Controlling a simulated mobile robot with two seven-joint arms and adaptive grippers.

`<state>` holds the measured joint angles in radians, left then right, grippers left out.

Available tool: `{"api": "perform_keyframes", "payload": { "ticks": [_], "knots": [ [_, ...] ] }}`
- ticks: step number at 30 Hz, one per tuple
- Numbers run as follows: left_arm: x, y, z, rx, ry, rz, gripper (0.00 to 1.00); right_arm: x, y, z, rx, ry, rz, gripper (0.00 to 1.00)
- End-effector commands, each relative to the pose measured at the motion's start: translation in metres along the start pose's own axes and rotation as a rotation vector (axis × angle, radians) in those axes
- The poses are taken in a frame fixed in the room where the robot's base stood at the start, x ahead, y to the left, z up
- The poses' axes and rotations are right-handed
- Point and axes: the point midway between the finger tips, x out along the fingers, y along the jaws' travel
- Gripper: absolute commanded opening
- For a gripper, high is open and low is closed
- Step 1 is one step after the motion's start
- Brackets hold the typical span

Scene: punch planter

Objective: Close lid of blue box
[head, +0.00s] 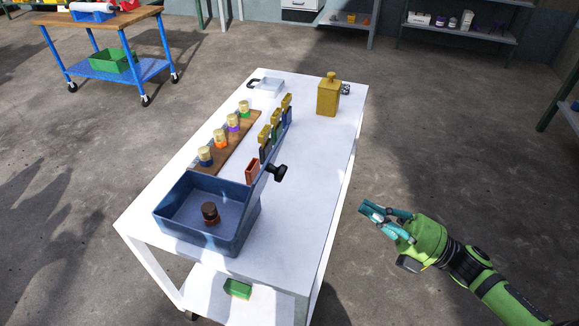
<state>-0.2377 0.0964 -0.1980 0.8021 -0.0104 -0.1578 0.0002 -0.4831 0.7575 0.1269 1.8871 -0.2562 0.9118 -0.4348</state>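The blue box (165,223) stands at the near end of the white table, its top open to view. A small dark brown, round object (210,212) sits on its floor. My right gripper (371,210) hangs in the air right of the table, clear of the lid and knob. It appears empty, and its finger gap is too small to judge. My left gripper is out of view.
On the white table (317,160), a wooden board (216,160) carries several coloured-band jars. Upright yellow-topped items (275,128) and a brick-red item (252,171) stand near the lid. A yellow canister (328,99) stands farther back. The table's right strip is clear.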

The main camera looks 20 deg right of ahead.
Motion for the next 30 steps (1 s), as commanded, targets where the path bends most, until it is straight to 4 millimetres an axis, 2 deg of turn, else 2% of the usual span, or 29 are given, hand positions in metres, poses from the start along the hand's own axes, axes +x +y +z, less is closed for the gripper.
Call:
{"api": "perform_keyframes", "payload": {
  "ticks": [3,8,21,25,30],
  "knots": [
    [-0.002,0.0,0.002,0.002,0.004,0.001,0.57,0.004,0.015,-0.018,-0.046,0.095,0.012,0.0],
    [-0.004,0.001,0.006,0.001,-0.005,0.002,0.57,0.017,0.018,-0.022,-0.055,0.113,0.018,0.0],
    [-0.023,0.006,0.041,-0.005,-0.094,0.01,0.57,0.106,0.022,-0.031,-0.053,0.11,0.021,0.0],
    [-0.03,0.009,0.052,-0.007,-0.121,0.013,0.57,0.126,0.021,-0.033,-0.052,0.109,0.02,0.0],
    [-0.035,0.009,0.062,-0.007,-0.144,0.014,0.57,0.14,0.019,-0.034,-0.05,0.107,0.018,0.0]
  ]
}}
